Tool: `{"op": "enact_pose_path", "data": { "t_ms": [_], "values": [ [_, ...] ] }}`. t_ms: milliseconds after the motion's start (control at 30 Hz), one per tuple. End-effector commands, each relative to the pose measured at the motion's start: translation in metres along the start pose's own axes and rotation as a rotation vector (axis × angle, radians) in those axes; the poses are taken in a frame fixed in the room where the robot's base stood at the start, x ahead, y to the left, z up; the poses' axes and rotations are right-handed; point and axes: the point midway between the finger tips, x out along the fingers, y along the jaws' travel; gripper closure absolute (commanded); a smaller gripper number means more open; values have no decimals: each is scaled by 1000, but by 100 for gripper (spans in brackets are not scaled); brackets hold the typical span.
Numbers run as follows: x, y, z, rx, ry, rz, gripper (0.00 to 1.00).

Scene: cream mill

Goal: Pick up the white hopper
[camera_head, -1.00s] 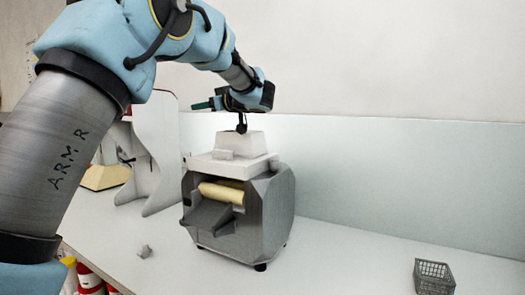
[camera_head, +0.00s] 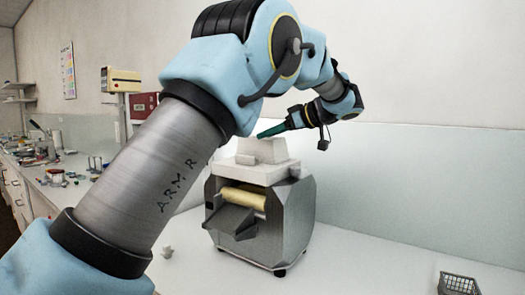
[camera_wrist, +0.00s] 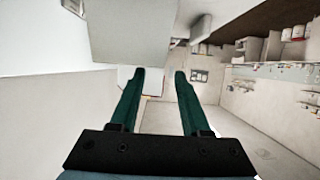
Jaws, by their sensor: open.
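The white hopper (camera_head: 262,150) sits on top of the grey mill (camera_head: 292,215), with a narrower upper block on a wider base. The mill has a yellow roller (camera_head: 242,198) at its front. My gripper (camera_head: 268,132) is at the height of the hopper's top, its green fingers pointing left and slightly down. Whether it touches the hopper cannot be told. In the wrist view, the two fingers (camera_wrist: 159,74) are apart with nothing between them. A large pale block, apparently the hopper, fills the top of that view (camera_wrist: 130,35), beyond the fingertips.
A wire basket (camera_head: 458,283) stands at the lower right of the white table. A cluttered bench (camera_head: 65,185) runs along the far left.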

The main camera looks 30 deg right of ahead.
Motion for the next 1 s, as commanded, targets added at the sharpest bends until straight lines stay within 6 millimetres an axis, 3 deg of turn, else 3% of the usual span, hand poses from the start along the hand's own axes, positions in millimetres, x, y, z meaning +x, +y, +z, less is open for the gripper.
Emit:
{"op": "enact_pose_path", "data": {
  "t_ms": [233, 533, 933, 1000],
  "values": [
    [34, 0, -2, 1, 0, -1, 53],
    [40, 1, -1, 0, 0, 1, 53],
    [40, 1, -1, 0, 0, 1, 97],
    [40, 1, -1, 0, 0, 1, 100]
  ]
}}
